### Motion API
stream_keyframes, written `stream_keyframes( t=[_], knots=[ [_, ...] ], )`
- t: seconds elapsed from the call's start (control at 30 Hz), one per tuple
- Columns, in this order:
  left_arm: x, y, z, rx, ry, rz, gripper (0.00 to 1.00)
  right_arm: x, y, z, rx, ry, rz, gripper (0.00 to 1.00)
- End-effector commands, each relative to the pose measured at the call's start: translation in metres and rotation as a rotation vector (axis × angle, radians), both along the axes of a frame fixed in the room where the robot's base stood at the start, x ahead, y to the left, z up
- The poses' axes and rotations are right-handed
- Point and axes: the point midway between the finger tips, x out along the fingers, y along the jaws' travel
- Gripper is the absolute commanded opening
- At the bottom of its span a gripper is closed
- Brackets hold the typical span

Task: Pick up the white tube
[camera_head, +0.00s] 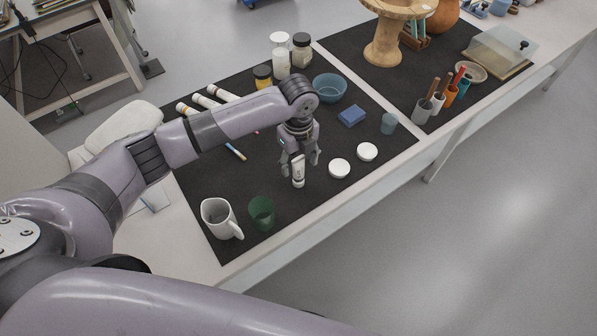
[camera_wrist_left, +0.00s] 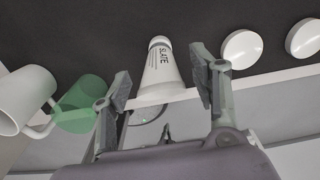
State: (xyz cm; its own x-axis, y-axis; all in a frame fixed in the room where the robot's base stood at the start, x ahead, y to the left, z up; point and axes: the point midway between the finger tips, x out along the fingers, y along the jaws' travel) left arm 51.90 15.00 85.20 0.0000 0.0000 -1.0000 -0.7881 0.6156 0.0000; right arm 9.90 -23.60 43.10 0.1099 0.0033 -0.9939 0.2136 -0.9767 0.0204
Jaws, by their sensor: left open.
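In the left wrist view the tube (camera_wrist_left: 161,68) carries dark lettering reading "SLATE". My left gripper (camera_head: 299,163) points down over the tube and is open. In the left wrist view its fingers (camera_wrist_left: 161,82) stand apart on either side of the tube, with gaps visible. The tube's wide end is partly hidden by the gripper. My right gripper is not in view.
Two white lids (camera_head: 339,168) lie right of the gripper. A white mug (camera_head: 217,217) and a green cup (camera_head: 262,213) stand front left. A blue block (camera_head: 351,115), a blue bowl (camera_head: 329,88) and several jars (camera_head: 301,50) are behind. The mat between gripper and cups is clear.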

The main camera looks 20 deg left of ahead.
Motion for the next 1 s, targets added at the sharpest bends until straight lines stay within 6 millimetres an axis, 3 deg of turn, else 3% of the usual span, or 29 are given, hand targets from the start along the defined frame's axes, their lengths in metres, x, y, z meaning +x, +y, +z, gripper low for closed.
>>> stream_keyframes(
  t=[0.2,0.47,1.0],
  knots=[
    [-0.001,-0.001,-0.026,0.001,0.002,0.000,0.56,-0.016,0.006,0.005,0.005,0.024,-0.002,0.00],
    [0.000,-0.001,-0.028,0.000,0.000,0.000,0.56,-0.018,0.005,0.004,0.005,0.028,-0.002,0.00],
    [0.000,0.000,-0.028,0.001,-0.001,0.000,0.20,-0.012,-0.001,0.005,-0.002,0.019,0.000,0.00]
  ],
)
